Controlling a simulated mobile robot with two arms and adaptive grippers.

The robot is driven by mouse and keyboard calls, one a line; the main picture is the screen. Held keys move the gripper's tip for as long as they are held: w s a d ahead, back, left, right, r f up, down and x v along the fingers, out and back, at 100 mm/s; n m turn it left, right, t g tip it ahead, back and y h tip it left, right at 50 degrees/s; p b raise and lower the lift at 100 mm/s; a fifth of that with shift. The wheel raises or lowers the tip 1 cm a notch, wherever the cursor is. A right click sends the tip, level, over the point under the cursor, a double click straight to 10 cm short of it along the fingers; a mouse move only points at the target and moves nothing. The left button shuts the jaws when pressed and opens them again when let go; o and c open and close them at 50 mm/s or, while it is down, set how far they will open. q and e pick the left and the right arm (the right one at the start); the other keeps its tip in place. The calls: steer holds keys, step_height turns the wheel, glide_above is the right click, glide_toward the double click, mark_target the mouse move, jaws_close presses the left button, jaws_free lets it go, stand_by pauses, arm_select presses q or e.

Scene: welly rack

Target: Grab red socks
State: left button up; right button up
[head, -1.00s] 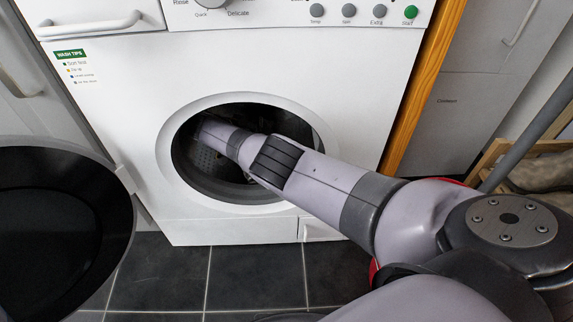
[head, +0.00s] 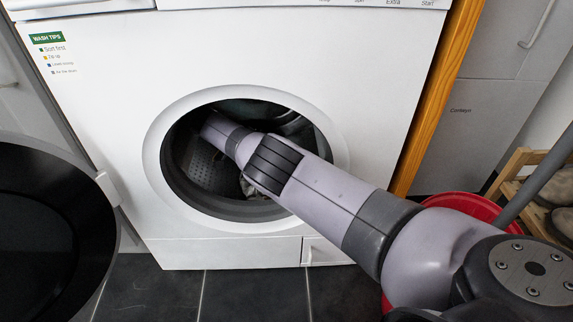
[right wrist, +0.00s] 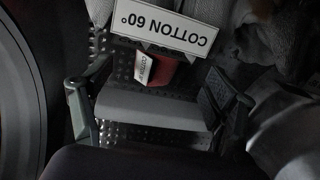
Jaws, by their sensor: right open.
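My right arm reaches through the round door opening of the white washing machine (head: 90,150) in the head view. Its gripper is inside the drum and hidden there. In the right wrist view my right gripper (right wrist: 155,108) is open, one finger at each side, with nothing clearly held. A small red piece of fabric (right wrist: 162,74) with a white tag lies just beyond the fingers, partly under a "COTTON 60°" label (right wrist: 166,26). It may be the red socks, but its shape is mostly hidden. My left gripper is out of view.
The perforated drum wall (right wrist: 125,72) and a grey bar between the fingers lie close by. Grey cloth (right wrist: 280,125) fills the right side. In the head view the open black door (head: 50,225) is at left, and a red bucket (head: 470,203) stands at right.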

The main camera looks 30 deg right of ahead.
steer(key=shift+s+d+f, duration=0.15)
steer(key=shift+d+f, duration=0.3)
steer(key=shift+f, duration=0.05)
steer(key=x, duration=0.5)
steer(key=shift+s+d, duration=0.1)
steer(key=shift+d, duration=0.1)
steer(key=shift+c, duration=0.6)
steer(key=c, duration=1.1)
